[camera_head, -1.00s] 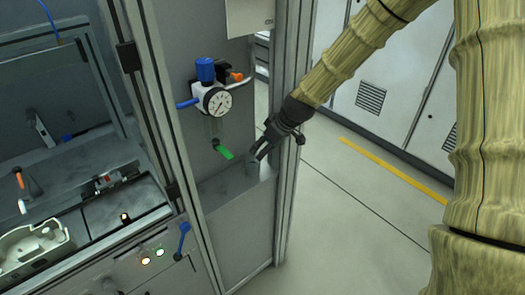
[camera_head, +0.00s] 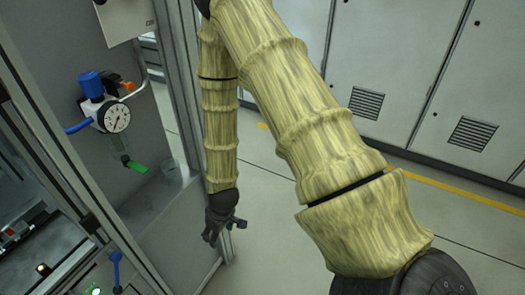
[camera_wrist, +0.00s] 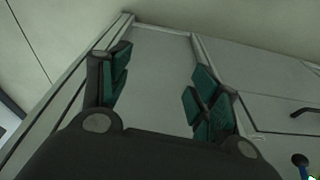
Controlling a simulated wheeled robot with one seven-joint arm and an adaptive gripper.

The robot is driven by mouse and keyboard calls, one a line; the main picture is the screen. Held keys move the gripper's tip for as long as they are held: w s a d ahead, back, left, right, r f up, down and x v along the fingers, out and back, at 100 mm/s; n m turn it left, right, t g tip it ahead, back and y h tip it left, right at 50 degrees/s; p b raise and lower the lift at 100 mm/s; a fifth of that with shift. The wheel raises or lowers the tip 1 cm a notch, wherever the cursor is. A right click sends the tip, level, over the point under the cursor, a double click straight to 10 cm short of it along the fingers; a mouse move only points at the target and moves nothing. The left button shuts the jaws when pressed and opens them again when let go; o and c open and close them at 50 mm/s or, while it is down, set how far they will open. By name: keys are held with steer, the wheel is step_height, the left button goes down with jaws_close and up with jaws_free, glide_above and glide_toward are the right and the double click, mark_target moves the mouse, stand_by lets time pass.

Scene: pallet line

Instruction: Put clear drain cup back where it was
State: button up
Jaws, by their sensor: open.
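My gripper (camera_head: 210,241) is open and empty, hanging downward outside the post, right of and lower than the cup. In the wrist view, its green-padded fingers (camera_wrist: 160,70) are apart with nothing between them; the cup is not seen there.
The upright metal corner post (camera_head: 184,85) stands between the ledge and my arm. A control panel with a blue handle (camera_head: 115,268) and lit buttons is at lower left. Grey cabinets (camera_head: 400,70) line the back; the floor (camera_head: 275,225) is open on the right.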

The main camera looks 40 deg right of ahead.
steer(key=s+f+m+g, duration=0.1)
steer(key=s+f, duration=0.3)
steer(key=s, duration=0.8)
steer(key=s+a+f+m+g+h, duration=0.1)
steer(key=s+f, duration=0.4)
steer(key=s, duration=0.7)
steer(key=shift+a+f+m, duration=0.2)
steer(key=shift+a+m, duration=0.05)
steer(key=shift+m, duration=0.25)
